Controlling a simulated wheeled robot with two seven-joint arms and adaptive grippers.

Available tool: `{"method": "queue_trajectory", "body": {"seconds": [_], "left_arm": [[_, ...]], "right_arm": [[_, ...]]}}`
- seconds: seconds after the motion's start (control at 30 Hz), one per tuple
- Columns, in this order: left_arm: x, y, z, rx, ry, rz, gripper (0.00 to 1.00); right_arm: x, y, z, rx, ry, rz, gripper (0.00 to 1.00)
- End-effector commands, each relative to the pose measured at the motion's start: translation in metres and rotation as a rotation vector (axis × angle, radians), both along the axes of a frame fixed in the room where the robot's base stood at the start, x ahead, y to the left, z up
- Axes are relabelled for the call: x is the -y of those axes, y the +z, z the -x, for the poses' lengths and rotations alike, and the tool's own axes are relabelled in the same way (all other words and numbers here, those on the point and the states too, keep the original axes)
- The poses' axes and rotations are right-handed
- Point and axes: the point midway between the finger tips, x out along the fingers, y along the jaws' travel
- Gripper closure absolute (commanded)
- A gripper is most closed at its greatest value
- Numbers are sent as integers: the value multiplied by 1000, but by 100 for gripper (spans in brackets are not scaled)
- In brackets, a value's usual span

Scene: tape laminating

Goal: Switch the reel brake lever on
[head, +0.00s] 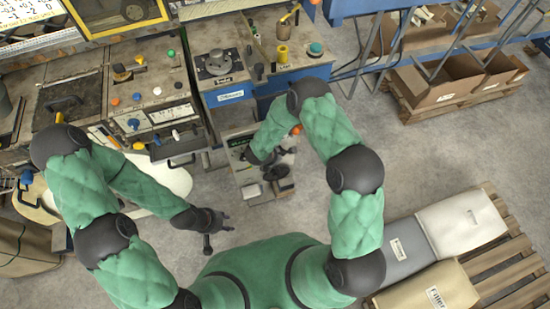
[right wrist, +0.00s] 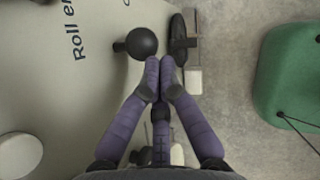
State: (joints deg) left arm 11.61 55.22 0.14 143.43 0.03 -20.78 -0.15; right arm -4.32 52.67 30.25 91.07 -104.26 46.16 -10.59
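A black ball knob (right wrist: 141,42) on a short dark stem stands out from a pale grey panel (right wrist: 60,100) marked "Roll en…" in the right wrist view. I cannot tell for sure that it is the reel brake lever. My right gripper (right wrist: 161,64) has its purple fingertips together, just right of and below the knob, apparently with nothing between them. Whether a fingertip touches the knob is unclear. In the head view, the right gripper is hard to make out near the small machine (head: 262,185). My left gripper (head: 226,222) hangs empty over the floor, fingers spread.
A black handle or pedal (right wrist: 178,38) lies right of the knob. Workbenches with knobs and buttons (head: 150,100) stand at the left and back. Filler bags (head: 460,222) lie on a pallet at the right, and cardboard boxes (head: 440,85) stand behind. Bare floor lies between.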

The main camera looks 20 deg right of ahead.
Motion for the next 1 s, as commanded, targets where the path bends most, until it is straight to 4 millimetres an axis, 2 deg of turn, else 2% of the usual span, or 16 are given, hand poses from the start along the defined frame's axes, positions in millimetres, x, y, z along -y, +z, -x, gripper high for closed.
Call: {"method": "queue_trajectory", "body": {"seconds": [0.6, 1.0], "left_arm": [[0, -42, 0, 0, 0, 0, 60], [0, -50, 0, 0, 0, 0, 60]], "right_arm": [[48, -2, -2, -11, -4, -399, 100], [57, -3, -2, -13, 0, -393, 100]]}}
